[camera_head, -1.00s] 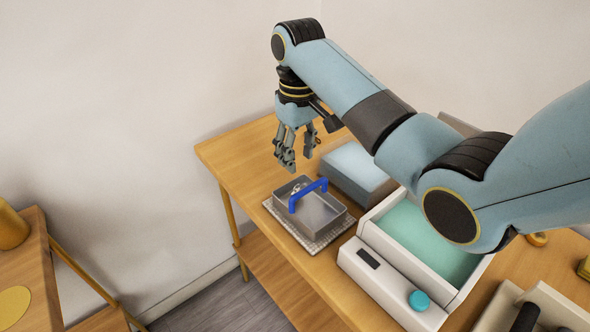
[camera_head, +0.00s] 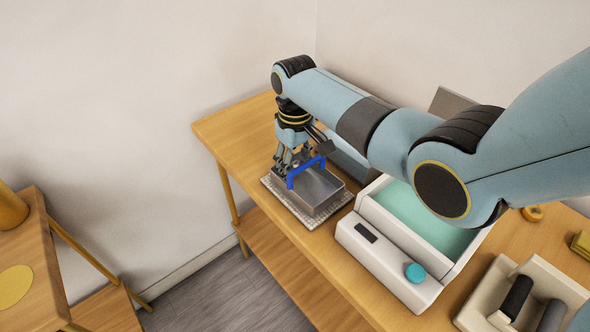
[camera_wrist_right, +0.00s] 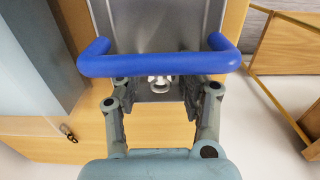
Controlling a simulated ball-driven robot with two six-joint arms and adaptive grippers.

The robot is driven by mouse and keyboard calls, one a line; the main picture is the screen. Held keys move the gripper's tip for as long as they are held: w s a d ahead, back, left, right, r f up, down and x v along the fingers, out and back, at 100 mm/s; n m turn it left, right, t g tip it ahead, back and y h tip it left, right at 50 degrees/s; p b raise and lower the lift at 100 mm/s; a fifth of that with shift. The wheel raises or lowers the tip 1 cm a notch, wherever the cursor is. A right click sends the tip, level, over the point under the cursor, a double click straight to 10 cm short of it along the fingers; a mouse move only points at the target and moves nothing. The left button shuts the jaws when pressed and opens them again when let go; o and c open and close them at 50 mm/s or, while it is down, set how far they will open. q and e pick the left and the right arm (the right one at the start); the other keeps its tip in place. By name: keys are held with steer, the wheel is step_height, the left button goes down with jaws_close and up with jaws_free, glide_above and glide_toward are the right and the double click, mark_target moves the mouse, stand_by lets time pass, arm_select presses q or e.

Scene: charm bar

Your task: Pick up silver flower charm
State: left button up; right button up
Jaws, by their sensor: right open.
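The silver flower charm (camera_wrist_right: 160,84) shows in the wrist view, inside the grey metal tray (camera_wrist_right: 127,22), just beyond the blue handle (camera_wrist_right: 158,64). My right gripper (camera_wrist_right: 160,100) is open, with one finger on each side of the charm in that picture. Whether the fingers touch it I cannot tell. In the head view my right gripper (camera_head: 287,168) points down at the far left end of the metal tray (camera_head: 318,196), next to the blue handle (camera_head: 305,171). The charm is hidden or too small to tell there. My left gripper is not in view.
The tray sits on a patterned mat (camera_head: 312,222) on the wooden table (camera_head: 232,136). A white unit with a teal basin (camera_head: 432,222) and a blue-green knob (camera_head: 414,272) stands to the right. The handle arches close to my fingers.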

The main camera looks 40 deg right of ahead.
steer(key=c, duration=0.7)
steer(key=shift+o, duration=0.2)
steer(key=shift+r, duration=0.1)
